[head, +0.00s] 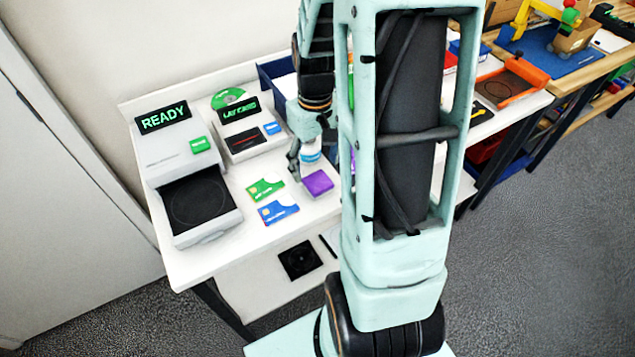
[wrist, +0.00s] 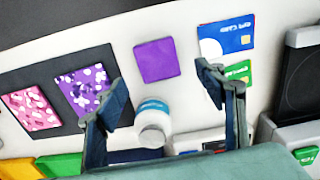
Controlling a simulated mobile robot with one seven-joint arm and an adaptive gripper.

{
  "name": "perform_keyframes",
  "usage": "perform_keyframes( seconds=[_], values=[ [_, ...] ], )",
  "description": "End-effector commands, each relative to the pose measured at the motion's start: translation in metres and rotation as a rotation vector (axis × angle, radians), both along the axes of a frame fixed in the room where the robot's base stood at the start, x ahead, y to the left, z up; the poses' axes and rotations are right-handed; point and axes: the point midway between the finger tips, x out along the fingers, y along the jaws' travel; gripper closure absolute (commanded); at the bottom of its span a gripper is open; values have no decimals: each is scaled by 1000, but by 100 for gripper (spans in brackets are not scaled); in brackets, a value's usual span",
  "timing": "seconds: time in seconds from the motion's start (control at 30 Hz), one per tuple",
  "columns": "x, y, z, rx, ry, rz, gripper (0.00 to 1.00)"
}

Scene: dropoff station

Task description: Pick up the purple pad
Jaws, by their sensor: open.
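The purple pad (head: 318,183) lies flat on the white table in the head view, right of the green and blue cards. It also shows as a plain purple square (wrist: 156,60) in the wrist view. My gripper (head: 298,168) is over the table beside the pad, just left of and behind it in the head view. In the wrist view my gripper (wrist: 163,88) has its two fingers spread apart with nothing held. The pad shows beyond the fingertips, between them and apart from both.
A white bottle with a blue label (wrist: 153,122) stands close by, between the fingers in the wrist view. A blue card (head: 277,212) and green card (head: 265,189) lie left of the pad. A READY machine (head: 190,170) stands farther left. Patterned squares (wrist: 84,90) lie on a dark mat.

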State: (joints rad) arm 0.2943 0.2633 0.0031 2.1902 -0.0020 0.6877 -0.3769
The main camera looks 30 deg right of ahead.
Motion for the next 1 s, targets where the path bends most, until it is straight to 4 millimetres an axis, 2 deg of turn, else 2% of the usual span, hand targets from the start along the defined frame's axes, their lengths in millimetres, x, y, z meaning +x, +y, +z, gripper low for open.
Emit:
perform_keyframes(
  seconds=[0.33, 0.47, 0.67, 1.0],
  values=[
    [1, -1, -43, 2, 3, 0, 36],
    [1, -1, -50, 1, 1, 0, 36],
    [1, -2, -50, 0, 0, -1, 36],
    [1, -2, -50, 1, 0, -1, 72]
  ],
)
